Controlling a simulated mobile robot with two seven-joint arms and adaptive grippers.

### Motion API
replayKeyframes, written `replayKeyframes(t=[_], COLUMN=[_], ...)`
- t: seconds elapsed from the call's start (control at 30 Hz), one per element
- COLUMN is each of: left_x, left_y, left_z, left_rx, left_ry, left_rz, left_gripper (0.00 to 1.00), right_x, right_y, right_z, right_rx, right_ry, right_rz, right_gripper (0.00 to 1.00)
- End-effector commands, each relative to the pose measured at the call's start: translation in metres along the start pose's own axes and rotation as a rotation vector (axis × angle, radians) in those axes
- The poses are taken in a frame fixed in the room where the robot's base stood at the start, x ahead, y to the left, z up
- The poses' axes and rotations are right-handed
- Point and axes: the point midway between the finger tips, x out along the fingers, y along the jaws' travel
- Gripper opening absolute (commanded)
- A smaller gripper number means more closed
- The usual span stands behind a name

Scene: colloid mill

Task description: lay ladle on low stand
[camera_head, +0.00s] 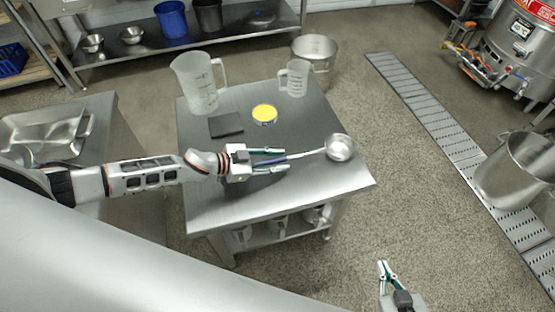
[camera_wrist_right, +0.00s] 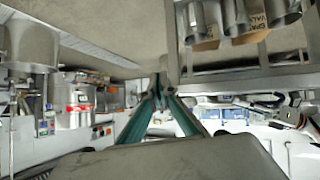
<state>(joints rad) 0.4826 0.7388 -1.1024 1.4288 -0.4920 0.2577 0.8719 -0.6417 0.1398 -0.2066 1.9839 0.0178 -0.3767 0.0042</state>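The ladle (camera_head: 340,148) has a round steel bowl and a thin handle with a blue grip. It appears to lie on the low steel stand (camera_head: 240,205), its bowl near the right edge. My left gripper (camera_head: 287,159) is over the stand with its two fingers apart, one on each side of the blue grip, with visible gaps. My right gripper (camera_head: 384,264) is off the stand, at the lower right. Its fingertips come together with nothing between them, as the right wrist view also shows (camera_wrist_right: 159,88).
On the stand are a large clear jug (camera_head: 198,85), a smaller jug (camera_head: 294,78), a dark square pad (camera_head: 226,125) and a yellow-topped tin (camera_head: 264,114). A steel pot (camera_head: 315,52) stands behind. A large steel vessel (camera_head: 515,170) is at the right.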

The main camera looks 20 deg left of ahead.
Motion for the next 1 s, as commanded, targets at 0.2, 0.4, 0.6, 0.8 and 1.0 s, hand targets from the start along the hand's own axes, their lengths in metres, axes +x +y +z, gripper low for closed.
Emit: replayKeyframes(t=[0.2, 0.4, 0.6, 0.8, 1.0], left_x=[-0.012, -0.05, -0.09, -0.114, -0.122], left_y=[-0.002, -0.001, 0.0, 0.0, -0.001], left_z=[-0.002, -0.002, -0.003, -0.002, -0.003], left_rx=[0.0, 0.0, -0.001, -0.001, 0.0], left_ry=[-0.002, -0.003, -0.002, -0.002, 0.001], left_rz=[-0.001, -0.001, 0.0, 0.0, 0.0], left_gripper=[0.29, 0.29, 0.29, 0.29, 0.29], right_x=[-0.001, -0.003, -0.004, -0.005, -0.006], right_y=[0.001, 0.0, -0.002, -0.003, -0.003], right_z=[-0.005, -0.008, -0.009, -0.006, -0.004], right_rx=[0.002, 0.006, 0.01, 0.011, 0.012], right_ry=[0.005, 0.008, 0.007, 0.0, -0.003], right_rz=[0.0, -0.002, -0.005, -0.007, -0.008], right_gripper=[0.0, 0.0, 0.0, 0.0, 0.0])
